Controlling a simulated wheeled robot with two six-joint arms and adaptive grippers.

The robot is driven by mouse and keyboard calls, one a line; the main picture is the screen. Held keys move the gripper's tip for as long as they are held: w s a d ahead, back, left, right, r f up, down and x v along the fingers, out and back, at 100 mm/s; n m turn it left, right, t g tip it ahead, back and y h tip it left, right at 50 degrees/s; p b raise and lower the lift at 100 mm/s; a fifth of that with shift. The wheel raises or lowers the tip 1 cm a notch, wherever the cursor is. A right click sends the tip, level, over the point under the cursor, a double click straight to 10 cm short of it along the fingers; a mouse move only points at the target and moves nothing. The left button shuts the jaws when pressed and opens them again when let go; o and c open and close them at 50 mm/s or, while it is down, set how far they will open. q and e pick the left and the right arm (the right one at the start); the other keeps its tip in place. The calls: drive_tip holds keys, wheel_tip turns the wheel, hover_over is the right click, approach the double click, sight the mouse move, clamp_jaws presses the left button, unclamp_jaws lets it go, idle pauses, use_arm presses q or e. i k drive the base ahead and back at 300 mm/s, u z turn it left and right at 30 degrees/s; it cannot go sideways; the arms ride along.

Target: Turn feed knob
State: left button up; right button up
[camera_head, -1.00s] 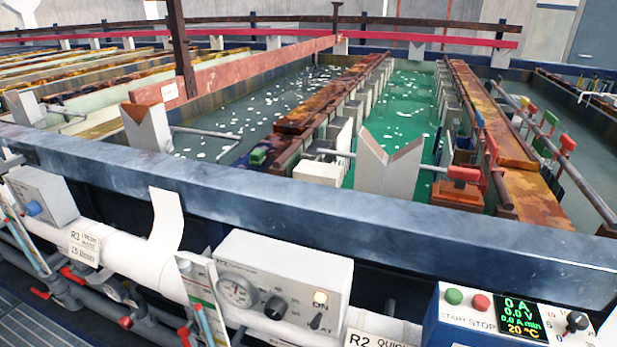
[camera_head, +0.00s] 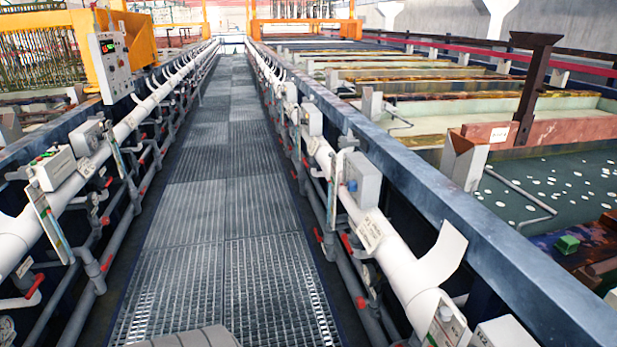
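Neither of my grippers is in view. No knob is plainly marked as the feed knob. A grey-white control box (camera_head: 360,182) on the right-hand pipe run carries a small blue knob (camera_head: 352,186). Another pale box (camera_head: 500,334) is cut off at the bottom edge, and its dials do not show. On the left-hand run, a pale box (camera_head: 55,168) has green and red buttons on top.
A grated walkway (camera_head: 215,200) runs clear straight ahead between two pipe runs. A blue tank rail (camera_head: 440,190) borders the right side, with open tanks beyond.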

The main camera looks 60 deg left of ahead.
sight(352, 186)
drive_tip(key=u, duration=1.55)
